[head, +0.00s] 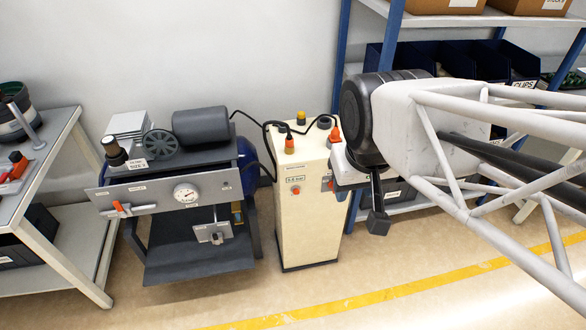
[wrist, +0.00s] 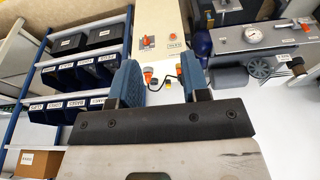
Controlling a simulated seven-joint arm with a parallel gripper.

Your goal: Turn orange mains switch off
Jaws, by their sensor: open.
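The orange mains switch (wrist: 148,41) sits on a grey plate on the front of the cream cabinet (wrist: 158,14) in the wrist view. In the head view the switch (head: 328,184) shows only partly at the right edge of the cabinet front (head: 302,235), beside my gripper (head: 378,220). The angle of its handle is too small to tell. In the wrist view my gripper (wrist: 160,78) is open, with its blue fingers apart and nothing held between them. The fingers appear clear of the switch.
A red button (head: 295,191) is on the cabinet front, and orange connectors (head: 289,145) with cables stand on top. A compressor unit with a gauge (head: 186,193) stands left of the cabinet. A blue-framed shelf (head: 390,40) with bins is behind my arm. A workbench (head: 50,160) is far left.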

